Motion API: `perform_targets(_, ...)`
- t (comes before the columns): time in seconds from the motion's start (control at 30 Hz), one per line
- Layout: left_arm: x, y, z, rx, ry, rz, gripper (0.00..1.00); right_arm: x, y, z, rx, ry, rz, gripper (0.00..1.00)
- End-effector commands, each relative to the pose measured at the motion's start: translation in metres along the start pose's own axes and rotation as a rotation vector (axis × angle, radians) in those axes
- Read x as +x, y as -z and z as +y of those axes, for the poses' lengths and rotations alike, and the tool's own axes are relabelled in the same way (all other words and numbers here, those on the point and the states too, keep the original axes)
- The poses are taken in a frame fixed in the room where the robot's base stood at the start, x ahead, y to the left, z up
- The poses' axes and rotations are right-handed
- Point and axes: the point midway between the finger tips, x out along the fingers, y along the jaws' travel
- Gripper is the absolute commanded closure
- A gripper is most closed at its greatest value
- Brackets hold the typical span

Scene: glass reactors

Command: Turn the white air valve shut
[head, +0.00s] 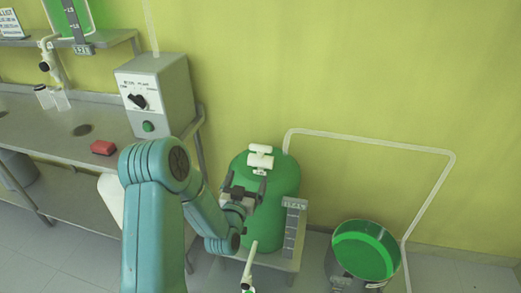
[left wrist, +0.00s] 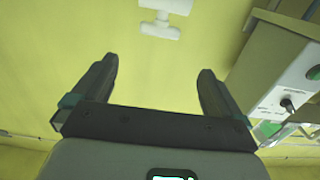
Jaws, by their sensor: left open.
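The white air valve (head: 260,157) sits on top of the green tank (head: 283,180). It has a white cross bar above a second white part. My left gripper (head: 245,183) is open and empty, just in front of the tank and below the valve in the head view. In the left wrist view the white valve (left wrist: 160,27) shows at the top edge, partly cut off. It is beyond the tips of my open left gripper (left wrist: 158,72) and apart from them. My right gripper is not in view.
A grey control box (head: 160,95) with a black knob and green button stands on the bench left of the tank. A red block (head: 103,147) lies on the bench. A green-filled round vessel (head: 367,250) stands at right. A white pipe (head: 370,143) runs along the yellow wall.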

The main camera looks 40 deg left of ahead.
Motion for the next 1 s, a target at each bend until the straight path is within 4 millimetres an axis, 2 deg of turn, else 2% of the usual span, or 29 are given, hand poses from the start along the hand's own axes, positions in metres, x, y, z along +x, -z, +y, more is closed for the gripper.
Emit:
perform_targets(0.4, 0.095, 0.003, 0.002, 0.0, -0.003, 0.003, 0.0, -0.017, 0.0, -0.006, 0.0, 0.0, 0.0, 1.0)
perform_targets(0.6, 0.134, 0.002, 0.002, -0.001, -0.004, 0.002, 0.0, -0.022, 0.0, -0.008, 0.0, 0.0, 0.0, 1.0)
perform_targets(0.8, 0.154, 0.001, 0.002, 0.0, -0.004, 0.001, 0.0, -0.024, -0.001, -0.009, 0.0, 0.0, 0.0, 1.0)
perform_targets(1.0, 0.159, 0.001, 0.003, -0.001, -0.004, 0.0, 0.0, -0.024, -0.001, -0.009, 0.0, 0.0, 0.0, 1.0)
